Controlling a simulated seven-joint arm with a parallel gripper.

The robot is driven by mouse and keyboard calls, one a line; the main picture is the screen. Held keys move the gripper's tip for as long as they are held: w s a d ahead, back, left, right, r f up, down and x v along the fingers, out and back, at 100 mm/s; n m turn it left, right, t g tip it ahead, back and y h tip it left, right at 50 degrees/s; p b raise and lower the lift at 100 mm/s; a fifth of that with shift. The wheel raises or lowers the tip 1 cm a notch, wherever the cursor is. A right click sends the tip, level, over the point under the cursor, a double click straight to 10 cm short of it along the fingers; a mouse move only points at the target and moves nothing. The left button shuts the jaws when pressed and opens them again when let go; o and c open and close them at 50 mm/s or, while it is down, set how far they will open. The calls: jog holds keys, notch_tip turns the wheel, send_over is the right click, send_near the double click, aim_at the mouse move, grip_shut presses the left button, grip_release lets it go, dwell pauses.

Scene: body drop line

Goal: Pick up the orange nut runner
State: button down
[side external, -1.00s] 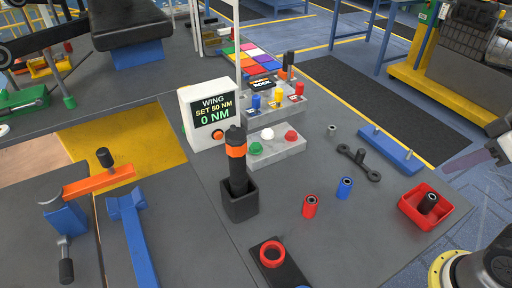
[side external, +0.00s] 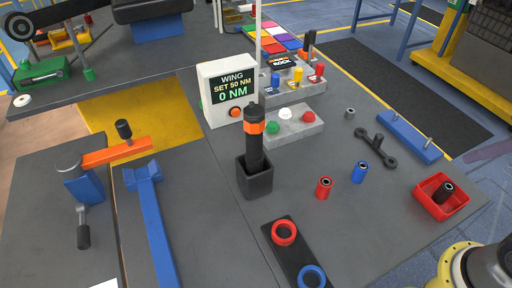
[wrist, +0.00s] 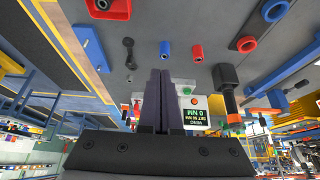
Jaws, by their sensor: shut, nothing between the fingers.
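The orange nut runner (side external: 254,140) has a black body with an orange band near its top. It stands upright in a square black holder (side external: 256,181), which hides its lower end. In the wrist view, which is upside down, the nut runner (wrist: 231,103) shows to the right of my gripper (wrist: 165,72), apart from it. My gripper's two dark fingers are together and empty. My gripper is not visible in the side external view.
A torque display (side external: 229,92) and a grey button block (side external: 293,125) stand behind the holder. Red (side external: 324,187) and blue (side external: 359,172) sockets stand to its right. A black plate with red (side external: 284,232) and blue (side external: 312,277) rings lies in front. A red tray (side external: 458,205) is far right.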

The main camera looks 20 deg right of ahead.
jog(key=shift+c, duration=1.4)
grip_release()
